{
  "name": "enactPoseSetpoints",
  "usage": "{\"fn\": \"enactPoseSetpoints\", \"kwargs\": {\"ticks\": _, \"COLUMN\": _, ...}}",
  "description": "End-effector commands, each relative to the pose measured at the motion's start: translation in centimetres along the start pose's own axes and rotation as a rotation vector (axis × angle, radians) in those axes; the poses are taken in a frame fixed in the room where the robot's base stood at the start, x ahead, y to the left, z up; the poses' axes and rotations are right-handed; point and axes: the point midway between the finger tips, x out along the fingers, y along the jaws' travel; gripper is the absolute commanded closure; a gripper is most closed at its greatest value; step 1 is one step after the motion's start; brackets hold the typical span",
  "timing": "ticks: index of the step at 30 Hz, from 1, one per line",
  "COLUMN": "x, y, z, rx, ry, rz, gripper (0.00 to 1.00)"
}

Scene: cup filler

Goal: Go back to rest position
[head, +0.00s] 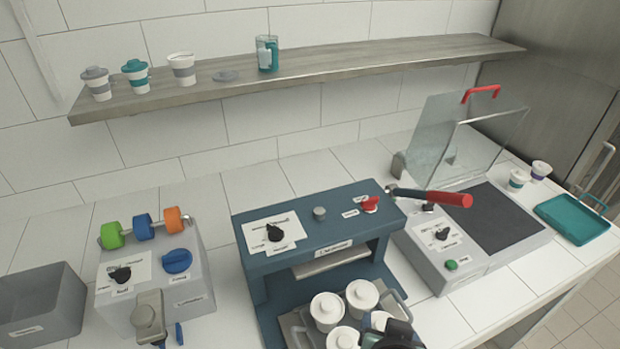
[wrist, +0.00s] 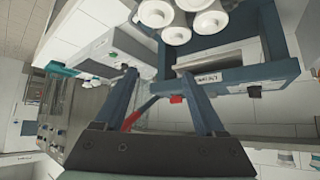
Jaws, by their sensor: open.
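My gripper (wrist: 157,78) shows in the wrist view with its two blue fingers spread apart and nothing between them. In the head view a dark part of my gripper (head: 393,334) shows at the bottom edge, in front of the blue machine (head: 325,235) and overlapping the white cups (head: 327,310). The cups stand in a grey tray (head: 293,328) under the machine's front. In the wrist view the cups (wrist: 208,23) are at the top, beyond the fingertips. I cannot tell from the head view how far the gripper is from the cups.
A red-handled lever (head: 448,198) sticks out right of the blue machine. A grey machine (head: 465,235) with a raised clear lid stands right, a grey dispenser (head: 155,275) and bin (head: 40,305) left. A shelf (head: 330,75) holds cups. A teal tray (head: 573,219) lies far right.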

Motion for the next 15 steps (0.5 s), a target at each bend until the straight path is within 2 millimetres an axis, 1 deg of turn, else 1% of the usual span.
{"fn": "enactPoseSetpoints", "kwargs": {"ticks": 1, "x": -0.8, "y": -1.6, "z": -3.7, "rx": -0.014, "ry": 0.118, "rz": -0.030, "gripper": 0.28}}
{"fn": "enactPoseSetpoints", "kwargs": {"ticks": 2, "x": -1.5, "y": -2.5, "z": -5.8, "rx": -0.022, "ry": 0.183, "rz": -0.046, "gripper": 0.28}}
{"fn": "enactPoseSetpoints", "kwargs": {"ticks": 3, "x": -2.6, "y": -3.6, "z": -8.4, "rx": -0.031, "ry": 0.268, "rz": -0.067, "gripper": 0.28}}
{"fn": "enactPoseSetpoints", "kwargs": {"ticks": 5, "x": -4.8, "y": -5.3, "z": -12.2, "rx": -0.042, "ry": 0.399, "rz": -0.098, "gripper": 0.28}}
{"fn": "enactPoseSetpoints", "kwargs": {"ticks": 6, "x": -6.5, "y": -6.3, "z": -14.6, "rx": -0.048, "ry": 0.486, "rz": -0.119, "gripper": 0.28}}
{"fn": "enactPoseSetpoints", "kwargs": {"ticks": 8, "x": -9.4, "y": -7.8, "z": -17.9, "rx": -0.057, "ry": 0.617, "rz": -0.151, "gripper": 0.28}}
{"fn": "enactPoseSetpoints", "kwargs": {"ticks": 9, "x": -11.6, "y": -8.8, "z": -19.9, "rx": -0.062, "ry": 0.704, "rz": -0.172, "gripper": 0.28}}
{"fn": "enactPoseSetpoints", "kwargs": {"ticks": 11, "x": -15.2, "y": -10.1, "z": -22.6, "rx": -0.067, "ry": 0.836, "rz": -0.203, "gripper": 0.28}}
{"fn": "enactPoseSetpoints", "kwargs": {"ticks": 12, "x": -17.8, "y": -10.8, "z": -24.1, "rx": -0.069, "ry": 0.925, "rz": -0.223, "gripper": 0.28}}
{"fn": "enactPoseSetpoints", "kwargs": {"ticks": 14, "x": -21.8, "y": -11.8, "z": -26.0, "rx": -0.070, "ry": 1.056, "rz": -0.253, "gripper": 0.28}}
{"fn": "enactPoseSetpoints", "kwargs": {"ticks": 15, "x": -24.5, "y": -12.4, "z": -27.0, "rx": -0.069, "ry": 1.140, "rz": -0.273, "gripper": 0.28}}
